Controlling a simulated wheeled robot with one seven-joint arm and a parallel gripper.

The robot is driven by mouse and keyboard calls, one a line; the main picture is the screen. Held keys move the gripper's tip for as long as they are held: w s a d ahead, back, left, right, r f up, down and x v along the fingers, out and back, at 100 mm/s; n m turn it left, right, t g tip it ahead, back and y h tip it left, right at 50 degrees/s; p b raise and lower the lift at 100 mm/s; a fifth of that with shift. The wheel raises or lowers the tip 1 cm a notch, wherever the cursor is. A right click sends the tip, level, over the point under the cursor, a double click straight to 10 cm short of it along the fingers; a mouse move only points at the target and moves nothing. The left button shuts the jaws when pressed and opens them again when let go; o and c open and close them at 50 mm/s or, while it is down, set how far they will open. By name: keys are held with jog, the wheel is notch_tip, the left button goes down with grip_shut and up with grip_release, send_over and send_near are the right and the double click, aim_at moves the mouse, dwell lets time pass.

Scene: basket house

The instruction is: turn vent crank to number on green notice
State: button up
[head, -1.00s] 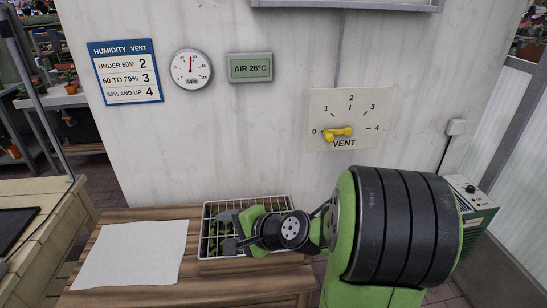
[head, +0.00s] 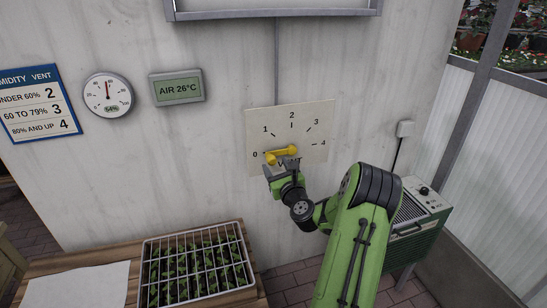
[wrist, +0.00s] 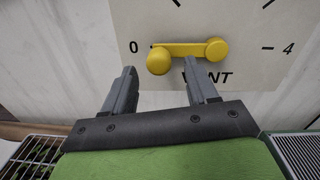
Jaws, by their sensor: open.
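The yellow vent crank (head: 282,155) is on the white VENT dial plate (head: 315,118), marked 0 to 4. Its arm points left to 0. In the wrist view the crank's round knob (wrist: 158,61) lies just beyond the gap between my fingertips, with the hub to its right. My gripper (head: 284,166) is open and empty, just below the crank; its fingers also show in the wrist view (wrist: 160,72). Contact cannot be told. The only notice in view is blue-headed (head: 40,104), partly cut off: under 60% 2, 60 to 79% 3, 80% and up 4. No green notice shows.
A round gauge (head: 107,95) reads 54%. A green display (head: 178,88) reads AIR 26°C. A wire basket of seedlings (head: 148,270) and a white sheet (head: 80,288) are on the wooden table below. A green heater unit (head: 415,235) stands at right.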

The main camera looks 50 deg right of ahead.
aim_at(282, 155)
jog(key=shift+x, duration=1.5)
jog(key=shift+a, duration=0.1)
grip_shut()
